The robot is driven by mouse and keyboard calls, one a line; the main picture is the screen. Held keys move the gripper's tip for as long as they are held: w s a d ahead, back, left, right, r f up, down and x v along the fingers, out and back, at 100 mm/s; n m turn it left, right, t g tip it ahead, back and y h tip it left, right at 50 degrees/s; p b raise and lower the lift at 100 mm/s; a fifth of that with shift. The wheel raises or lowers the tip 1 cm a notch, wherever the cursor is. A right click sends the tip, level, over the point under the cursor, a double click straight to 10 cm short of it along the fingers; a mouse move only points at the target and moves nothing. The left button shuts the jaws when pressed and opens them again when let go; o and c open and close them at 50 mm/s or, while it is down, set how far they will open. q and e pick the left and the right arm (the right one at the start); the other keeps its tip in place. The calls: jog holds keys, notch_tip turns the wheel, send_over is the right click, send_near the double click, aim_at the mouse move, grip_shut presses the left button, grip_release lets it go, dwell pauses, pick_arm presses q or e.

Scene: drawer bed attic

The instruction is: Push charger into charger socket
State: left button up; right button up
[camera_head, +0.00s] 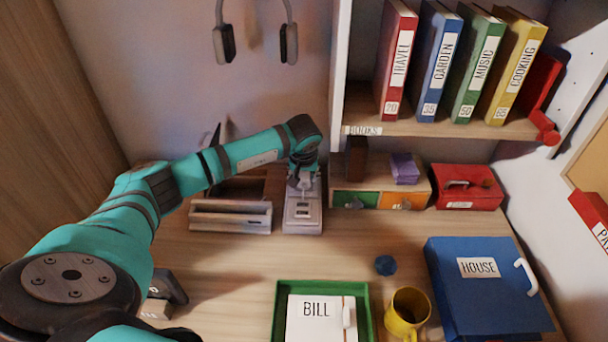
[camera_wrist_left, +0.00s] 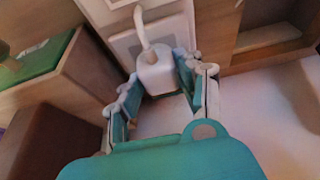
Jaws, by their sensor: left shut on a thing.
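My left gripper (camera_head: 303,178) is at the back of the desk, over the upper part of the pale charger socket panel (camera_head: 303,222). In the left wrist view the left gripper (camera_wrist_left: 160,76) is shut on the white charger (camera_wrist_left: 155,70), with one teal finger on each side. A white cable rises from the charger. The socket panel (camera_wrist_left: 120,44) is just beyond the charger in that view. The charger hides the contact area, so I cannot tell whether it is seated. In the head view the charger is hidden by my gripper. My right gripper is not in view.
A wooden holder (camera_head: 230,217) stands left of the panel and small drawers (camera_head: 352,197) stand right of it. A green tray (camera_head: 368,312), a yellow mug (camera_head: 407,310) and a blue box (camera_head: 485,300) are in front. The desk before the panel is clear.

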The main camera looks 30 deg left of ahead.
pick_arm(q)
jog(key=shift+f, duration=0.3)
jog(key=o, duration=1.2)
jog(key=shift+c, duration=0.2)
jog(key=v, duration=1.2)
jog(key=shift+r, duration=0.15)
